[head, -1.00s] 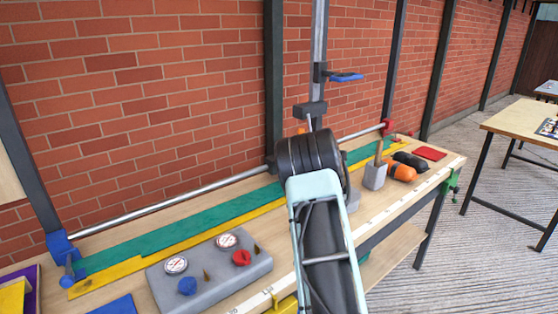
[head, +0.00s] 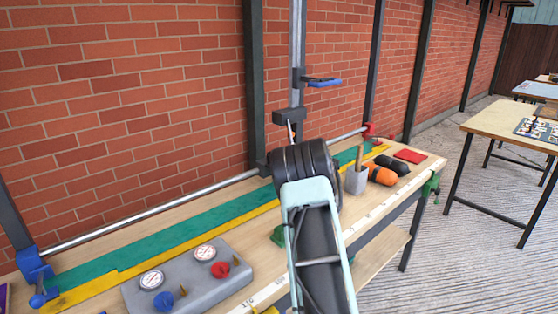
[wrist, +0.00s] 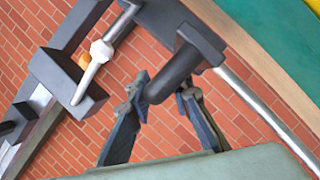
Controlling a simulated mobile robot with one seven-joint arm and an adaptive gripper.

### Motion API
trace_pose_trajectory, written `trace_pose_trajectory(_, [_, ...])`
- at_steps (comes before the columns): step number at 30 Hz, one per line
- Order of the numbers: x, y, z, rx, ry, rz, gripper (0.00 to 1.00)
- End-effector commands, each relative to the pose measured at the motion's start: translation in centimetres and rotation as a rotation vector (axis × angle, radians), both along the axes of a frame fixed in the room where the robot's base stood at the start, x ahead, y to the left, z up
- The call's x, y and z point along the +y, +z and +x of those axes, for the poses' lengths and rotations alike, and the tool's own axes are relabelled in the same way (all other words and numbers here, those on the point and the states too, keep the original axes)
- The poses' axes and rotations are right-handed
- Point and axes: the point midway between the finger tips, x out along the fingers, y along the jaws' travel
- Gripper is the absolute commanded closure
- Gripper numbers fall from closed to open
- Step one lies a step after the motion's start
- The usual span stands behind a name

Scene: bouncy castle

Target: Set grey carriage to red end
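The grey carriage (head: 263,166) sits on a silver rod, somewhat right of its middle, partly hidden behind my arm in the head view. The wrist view shows the carriage (wrist: 203,43) with a dark round handle (wrist: 172,82) pointing towards me. My gripper (wrist: 163,98) has a finger on each side of this handle, close against it, and appears shut on it. My wrist hides the gripper in the head view. The red end (head: 368,130) is at the rod's right and the blue end (head: 33,268) at its left.
A vertical rail (head: 297,50) with a dark block (head: 288,116) and blue handle (head: 323,82) rises behind the rod. A grey cup (head: 355,182), orange and black cylinders and a red pad (head: 410,156) stand right of my arm. A grey gauge panel (head: 190,285) lies front left.

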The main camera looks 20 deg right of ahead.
Motion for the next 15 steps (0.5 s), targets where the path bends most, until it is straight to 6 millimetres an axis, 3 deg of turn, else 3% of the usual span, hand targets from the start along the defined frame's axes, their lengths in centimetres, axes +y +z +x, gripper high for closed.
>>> trace_pose_trajectory(10, [0.1, -0.1, -0.3, 0.002, 0.0, 0.001, 0.8])
trace_pose_trajectory(15, [0.1, 0.3, -1.8, 0.002, 0.0, 0.001, 0.8])
